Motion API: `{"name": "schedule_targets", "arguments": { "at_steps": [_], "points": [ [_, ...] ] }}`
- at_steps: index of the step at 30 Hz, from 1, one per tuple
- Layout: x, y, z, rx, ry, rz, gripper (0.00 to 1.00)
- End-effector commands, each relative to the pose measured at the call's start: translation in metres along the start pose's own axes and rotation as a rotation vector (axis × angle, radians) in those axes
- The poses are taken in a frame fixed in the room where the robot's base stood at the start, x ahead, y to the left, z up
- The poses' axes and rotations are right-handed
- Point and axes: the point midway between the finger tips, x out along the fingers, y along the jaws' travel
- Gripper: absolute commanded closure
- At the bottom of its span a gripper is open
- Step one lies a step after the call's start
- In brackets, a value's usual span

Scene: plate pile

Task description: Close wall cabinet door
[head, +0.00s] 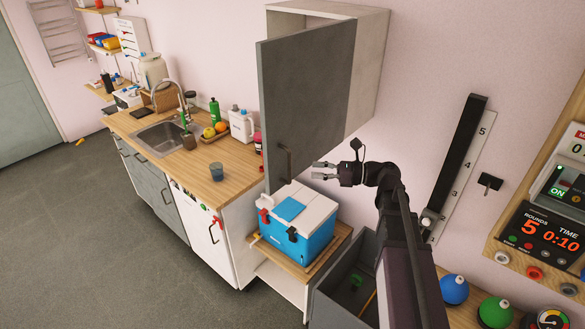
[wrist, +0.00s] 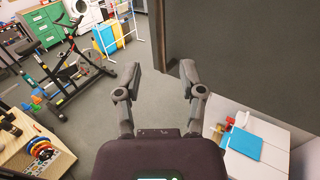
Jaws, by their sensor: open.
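The wall cabinet (head: 367,60) is a pale box high on the pink wall, and its grey door (head: 305,95) stands open, swung out into the room. A bar handle (head: 286,160) sits near the door's lower outer corner. My gripper (head: 316,170) is open and empty, just right of the handle in the head view and around the height of the door's lower edge. I cannot tell whether it touches the door. In the wrist view the open fingers (wrist: 159,72) point toward the door's dark panel (wrist: 235,50), whose edge shows near the right finger.
A blue and white cooler (head: 288,225) stands on a wooden-topped unit below the door. The counter (head: 230,175) with sink and bottles is to the left. An open grey drawer or bin (head: 335,285) is below my arm. The wall panel with a timer (head: 545,235) is at right.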

Motion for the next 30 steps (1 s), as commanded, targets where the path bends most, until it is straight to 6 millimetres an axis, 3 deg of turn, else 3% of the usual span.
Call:
{"name": "schedule_targets", "arguments": {
  "at_steps": [18, 30],
  "points": [
    [0.071, 0.000, 0.000, 0.000, 0.000, 0.002, 0.49],
    [0.081, 0.000, 0.000, 0.000, 0.000, 0.001, 0.49]
  ]
}}
